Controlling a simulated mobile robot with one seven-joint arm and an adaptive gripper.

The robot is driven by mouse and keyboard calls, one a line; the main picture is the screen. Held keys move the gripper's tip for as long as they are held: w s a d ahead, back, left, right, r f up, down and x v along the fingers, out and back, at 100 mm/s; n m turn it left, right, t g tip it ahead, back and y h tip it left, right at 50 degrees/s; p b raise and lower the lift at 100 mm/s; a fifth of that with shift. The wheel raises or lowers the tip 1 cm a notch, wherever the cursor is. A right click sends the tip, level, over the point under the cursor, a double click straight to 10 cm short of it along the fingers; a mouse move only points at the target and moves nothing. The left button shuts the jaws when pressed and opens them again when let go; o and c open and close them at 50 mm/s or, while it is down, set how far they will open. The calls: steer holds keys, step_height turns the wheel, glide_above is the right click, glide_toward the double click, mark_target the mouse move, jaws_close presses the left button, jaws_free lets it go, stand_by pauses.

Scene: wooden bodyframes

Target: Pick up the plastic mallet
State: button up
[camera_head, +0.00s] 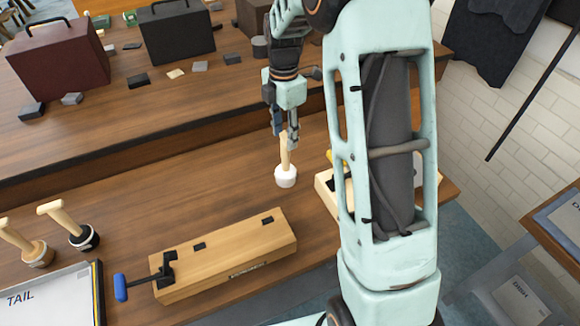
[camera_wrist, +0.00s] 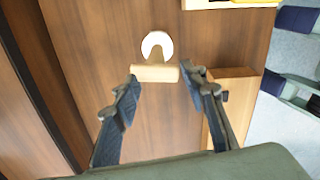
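The plastic mallet, with a white head (camera_head: 286,177) and a pale wooden handle, stands head-down on the workbench (camera_head: 225,195). In the wrist view its white head (camera_wrist: 157,42) shows beyond the wooden crosspiece (camera_wrist: 155,73) on top of the handle. My gripper (camera_head: 286,140) is above the mallet, pointing down at the handle's top. In the wrist view my gripper (camera_wrist: 160,77) is open, with one fingertip near each end of the crosspiece. I cannot tell whether either fingertip touches it.
A wooden block with a blue-handled clamp (camera_head: 225,258) lies in front. Two other mallets (camera_head: 26,246) (camera_head: 72,226) stand at left beside a tray marked TAIL (camera_head: 45,300). A pale wooden box (camera_head: 327,193) is close on the right. Toolboxes (camera_head: 58,75) stand on the raised rear shelf.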

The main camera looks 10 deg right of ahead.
mark_target(285, 159)
steer(key=shift+s+d+f, duration=0.1)
steer(key=shift+f, duration=0.15)
step_height(285, 159, down, 5)
steer(key=shift+r, duration=0.1)
steer(key=shift+w+f+p, duration=0.2)
steer(key=shift+f+p, duration=0.25)
steer(key=shift+f, duration=1)
steer(key=shift+w+f+p, duration=0.2)
steer(key=shift+f+p, duration=0.2)
steer(key=shift+f, duration=1)
steer(key=shift+c, duration=0.3)
jaws_close()
steer(key=shift+r, duration=0.1)
